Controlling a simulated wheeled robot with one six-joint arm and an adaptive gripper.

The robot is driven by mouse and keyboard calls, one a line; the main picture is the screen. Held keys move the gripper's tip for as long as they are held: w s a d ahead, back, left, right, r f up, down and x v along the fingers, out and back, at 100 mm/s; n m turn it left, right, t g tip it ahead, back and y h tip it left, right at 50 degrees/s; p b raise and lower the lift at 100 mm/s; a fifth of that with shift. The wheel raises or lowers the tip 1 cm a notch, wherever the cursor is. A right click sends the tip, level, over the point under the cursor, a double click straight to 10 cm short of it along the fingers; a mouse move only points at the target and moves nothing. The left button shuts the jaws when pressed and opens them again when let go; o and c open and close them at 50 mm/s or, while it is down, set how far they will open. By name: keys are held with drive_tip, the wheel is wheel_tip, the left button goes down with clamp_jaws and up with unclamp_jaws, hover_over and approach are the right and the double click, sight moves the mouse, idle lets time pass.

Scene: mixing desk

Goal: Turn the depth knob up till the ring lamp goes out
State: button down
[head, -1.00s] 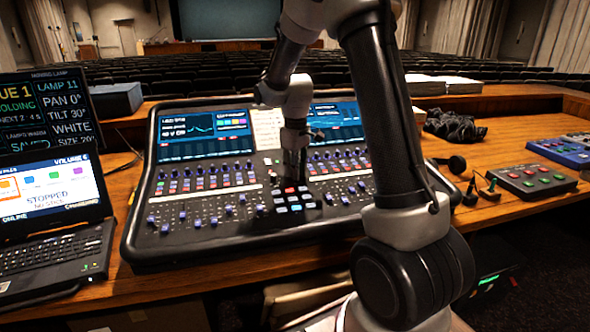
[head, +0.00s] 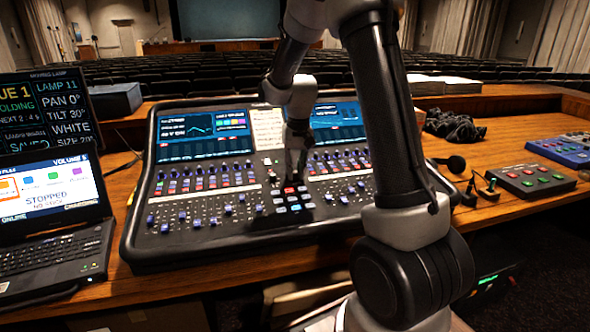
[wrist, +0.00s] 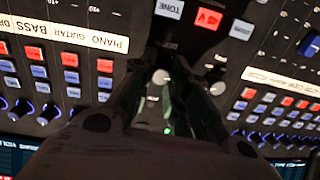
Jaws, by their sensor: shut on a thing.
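In the wrist view the depth knob (wrist: 161,77) is a small pale round cap below the partly covered label "DEPTH". My gripper (wrist: 163,80) points down at the desk, with a finger on each side of this knob, shut on it. In the head view my gripper (head: 296,172) is at the middle of the mixing desk (head: 138,228), small and dark against the panel. A small green glow (wrist: 167,130) shows between the fingers. I cannot tell whether it belongs to the ring lamp. The knob's pointer is not readable.
A laptop (head: 50,225) stands left of the desk, and a button box (head: 522,181) lies to the right.

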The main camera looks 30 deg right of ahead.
sight(297, 172)
drive_tip(key=shift+r, duration=0.1)
idle(0.4)
drive_tip(key=c, duration=1.3)
unclamp_jaws()
drive_tip(key=shift+c, duration=0.2)
wheel_tip(297, 172, up, 12)
drive_tip(key=shift+s+d, duration=0.25)
drive_tip(key=shift+s, duration=0.1)
drive_tip(key=s+r+n+t, duration=0.1)
drive_tip(key=s+r+t, duration=0.1)
drive_tip(key=s, duration=1.2)
drive_tip(key=s+a+r+n+t, duration=0.1)
drive_tip(key=s+r+n, duration=0.1)
drive_tip(key=s, duration=1.3)
drive_tip(key=shift+r+t, duration=0.15)
drive_tip(key=shift+t, duration=0.25)
